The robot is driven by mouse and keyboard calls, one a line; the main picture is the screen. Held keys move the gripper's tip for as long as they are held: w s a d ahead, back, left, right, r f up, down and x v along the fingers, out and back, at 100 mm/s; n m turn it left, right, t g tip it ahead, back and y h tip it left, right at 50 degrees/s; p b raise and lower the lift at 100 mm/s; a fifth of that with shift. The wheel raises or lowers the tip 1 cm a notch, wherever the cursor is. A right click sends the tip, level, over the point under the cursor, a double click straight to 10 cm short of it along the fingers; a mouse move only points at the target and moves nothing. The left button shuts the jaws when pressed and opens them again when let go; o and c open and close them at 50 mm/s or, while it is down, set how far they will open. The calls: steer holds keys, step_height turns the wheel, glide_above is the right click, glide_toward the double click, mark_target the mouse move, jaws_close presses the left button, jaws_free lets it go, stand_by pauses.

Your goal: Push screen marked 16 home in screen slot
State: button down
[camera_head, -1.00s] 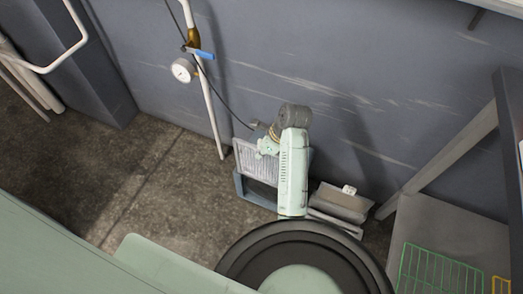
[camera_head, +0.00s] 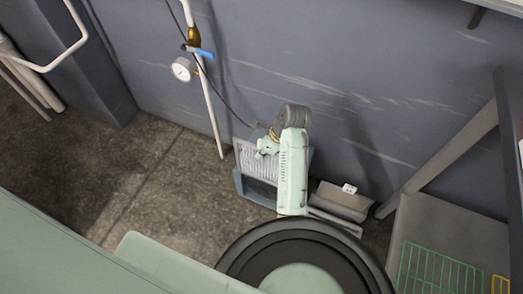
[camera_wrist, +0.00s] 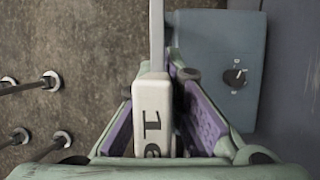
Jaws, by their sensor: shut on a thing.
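The screen marked 16 shows in the head view as a pale ribbed panel (camera_head: 252,160) standing upright in a blue-grey frame (camera_head: 241,188) low by the wall. An opening shows below the panel. In the wrist view, its white end block (camera_wrist: 152,98) bears the dark mark 16, with the 6 partly cut off. A thin pale strip runs up from the block. My gripper (camera_wrist: 160,112) is shut on this block, with purple pads on both sides. In the head view my gripper (camera_head: 267,144) is at the panel's upper right, partly hidden by my arm. The depth of seating cannot be told.
A grey box (camera_head: 343,201) with a small white piece stands right of the frame. A pipe with a gauge (camera_head: 182,68) and blue handle (camera_head: 201,52) is on the left. A shelf (camera_head: 412,215) with a green rack (camera_head: 440,272) is at right. The floor at left is clear.

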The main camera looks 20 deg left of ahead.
mark_target(261, 168)
steer(key=shift+f+b, duration=1.15)
steer(key=shift+f, duration=4.5)
stand_by(2.3)
